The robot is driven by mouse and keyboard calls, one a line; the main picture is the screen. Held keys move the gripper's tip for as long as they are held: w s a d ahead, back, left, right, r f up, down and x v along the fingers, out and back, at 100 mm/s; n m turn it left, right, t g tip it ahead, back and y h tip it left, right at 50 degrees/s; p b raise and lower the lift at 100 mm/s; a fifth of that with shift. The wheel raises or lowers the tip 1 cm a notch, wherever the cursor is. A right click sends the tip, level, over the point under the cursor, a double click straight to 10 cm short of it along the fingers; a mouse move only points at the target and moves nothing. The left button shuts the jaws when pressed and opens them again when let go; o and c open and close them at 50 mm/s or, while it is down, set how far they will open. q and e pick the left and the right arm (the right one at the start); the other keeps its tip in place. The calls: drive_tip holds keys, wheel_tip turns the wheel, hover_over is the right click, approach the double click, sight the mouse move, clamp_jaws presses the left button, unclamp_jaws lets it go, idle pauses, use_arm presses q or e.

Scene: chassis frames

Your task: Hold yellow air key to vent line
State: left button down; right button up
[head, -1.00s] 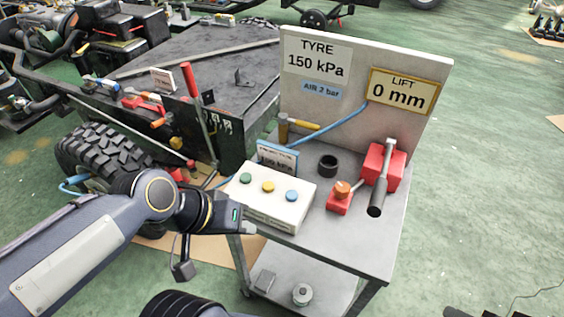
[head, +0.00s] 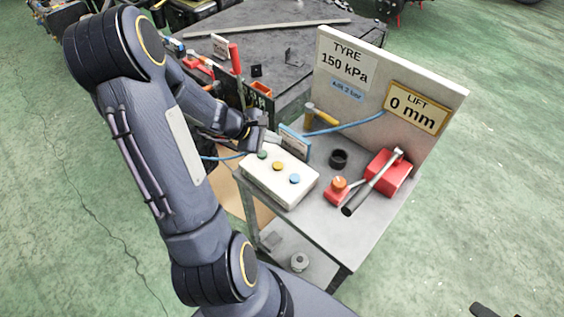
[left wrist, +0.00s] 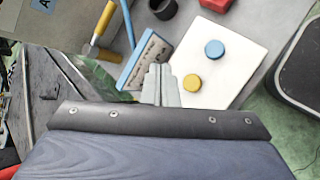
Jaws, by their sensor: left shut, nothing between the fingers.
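A white key box (head: 258,182) on the grey cart has a green key (head: 263,154), a yellow key (head: 278,166) and a blue key (head: 294,179). My left gripper (head: 270,141) is shut and empty near the green-key end, behind the yellow key and apart from it. In the left wrist view, the shut fingertips (left wrist: 160,70) are left of the yellow key (left wrist: 192,81); the blue key (left wrist: 214,48) shows beyond it, and the green key is hidden. The board (head: 355,60) reads TYRE 150 kPa and LIFT 0 mm. My right gripper is not in view.
A small blue-framed display (head: 294,142) stands close behind the box, beside my left gripper. A blue hose (head: 350,125), a yellow-handled hammer (head: 322,115), a black ring (head: 338,158) and a red jack with lever (head: 388,172) occupy the cart. My left arm hides the wheel area.

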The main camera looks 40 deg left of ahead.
use_arm(q)
drive_tip(key=shift+f, duration=0.1)
drive_tip(key=b, duration=0.7)
hover_over(274, 166)
wheel_tip(274, 166, down, 8)
drive_tip(key=shift+r, duration=0.1)
drive_tip(key=shift+f+b, duration=0.4)
drive_tip(key=shift+f, duration=0.1)
idle(1.4)
drive_tip(key=shift+f+b, duration=0.3)
drive_tip(key=shift+b, duration=0.3)
drive_tip(key=shift+f+b, duration=0.55)
drive_tip(key=shift+b, duration=0.05)
idle(0.6)
drive_tip(key=shift+r, duration=0.1)
idle(1.2)
drive_tip(key=shift+r+p, duration=0.7)
drive_tip(key=shift+r, duration=0.2)
drive_tip(key=shift+r, duration=0.1)
